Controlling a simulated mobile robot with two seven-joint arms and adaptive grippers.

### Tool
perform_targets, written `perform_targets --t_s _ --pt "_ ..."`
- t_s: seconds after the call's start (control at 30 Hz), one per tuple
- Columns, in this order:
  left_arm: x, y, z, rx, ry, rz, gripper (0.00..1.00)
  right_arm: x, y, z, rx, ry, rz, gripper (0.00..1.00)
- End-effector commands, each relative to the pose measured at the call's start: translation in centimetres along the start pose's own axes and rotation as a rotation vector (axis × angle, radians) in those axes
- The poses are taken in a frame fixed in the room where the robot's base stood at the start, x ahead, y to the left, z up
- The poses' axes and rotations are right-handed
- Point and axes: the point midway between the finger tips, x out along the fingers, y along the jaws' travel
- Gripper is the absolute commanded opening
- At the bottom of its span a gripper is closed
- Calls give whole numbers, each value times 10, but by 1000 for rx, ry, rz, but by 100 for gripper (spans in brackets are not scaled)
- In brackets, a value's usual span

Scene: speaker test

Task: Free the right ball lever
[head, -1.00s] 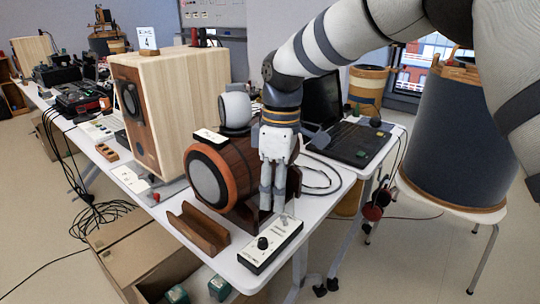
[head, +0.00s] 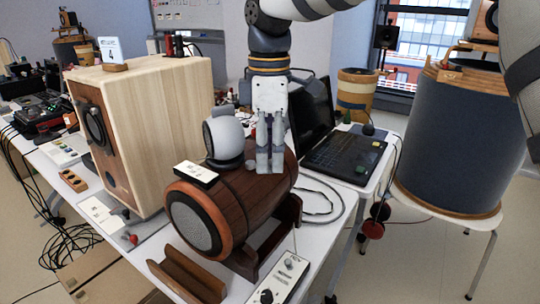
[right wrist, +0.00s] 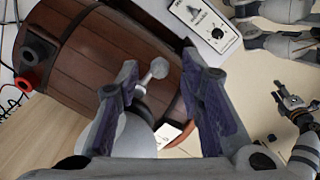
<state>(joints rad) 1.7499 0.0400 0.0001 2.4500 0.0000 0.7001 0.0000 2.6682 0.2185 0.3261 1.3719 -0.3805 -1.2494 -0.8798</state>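My right gripper (head: 270,168) points down over the top of the brown wooden barrel speaker (head: 230,207), beside the white round speaker (head: 224,137). In the right wrist view its fingers (right wrist: 162,95) are open and apart. A silver ball lever (right wrist: 158,69) stands in the gap between them, near the barrel (right wrist: 90,55); I see no grip on it.
A control box (head: 280,280) with knobs lies in front of the barrel, and an empty wooden cradle (head: 188,278) to its left. A large wooden box speaker (head: 140,110) stands left. A laptop (head: 345,152) is behind right. Cables lie on the table (head: 325,225).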

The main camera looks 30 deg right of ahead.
Motion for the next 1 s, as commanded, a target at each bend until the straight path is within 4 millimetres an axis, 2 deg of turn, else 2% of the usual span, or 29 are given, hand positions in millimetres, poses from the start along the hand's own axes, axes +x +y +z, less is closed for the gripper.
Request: perform_targets --t_s 0.13,0.37,0.53,1.0 --pt "-1 0 -1 0 5 0 40 12 0 0 1 1 1 35" --pt "-1 0 -1 0 4 0 40 13 0 0 0 1 0 35" --pt "-1 0 -1 0 4 0 40 13 0 0 0 1 0 0" --pt "-2 0 -1 0 6 0 40 13 -3 -2 68 -2 -1 0"
